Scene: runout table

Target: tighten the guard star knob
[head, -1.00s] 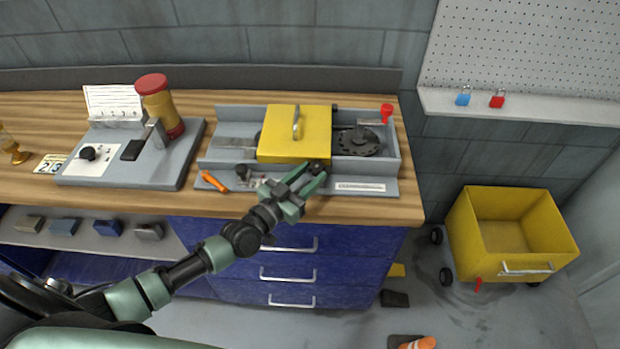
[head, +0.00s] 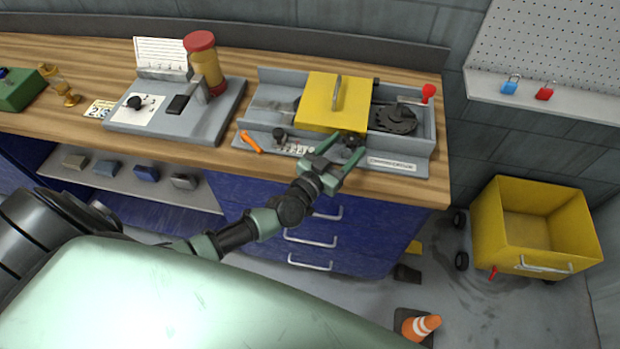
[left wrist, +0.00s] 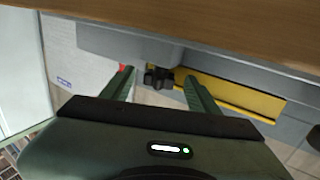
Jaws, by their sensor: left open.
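The yellow guard (head: 325,106) sits over the grey machine on the bench. A black knob (head: 353,139), which looks like the guard star knob, is at the guard's near right corner. My left gripper (head: 342,151) is at that knob with its fingers spread. In the left wrist view, the black knob (left wrist: 157,79) shows between the two open fingers, next to the yellow guard (left wrist: 240,95). I cannot tell whether a finger touches it. My right gripper is not in view.
Another dark knob (head: 279,134) and an orange item (head: 250,142) lie left along the machine's front. A red-tipped lever (head: 428,93) stands at its right end. A grey fixture (head: 205,125) with a canister is to the left. A yellow cart (head: 530,225) and a cone (head: 420,327) are on the floor.

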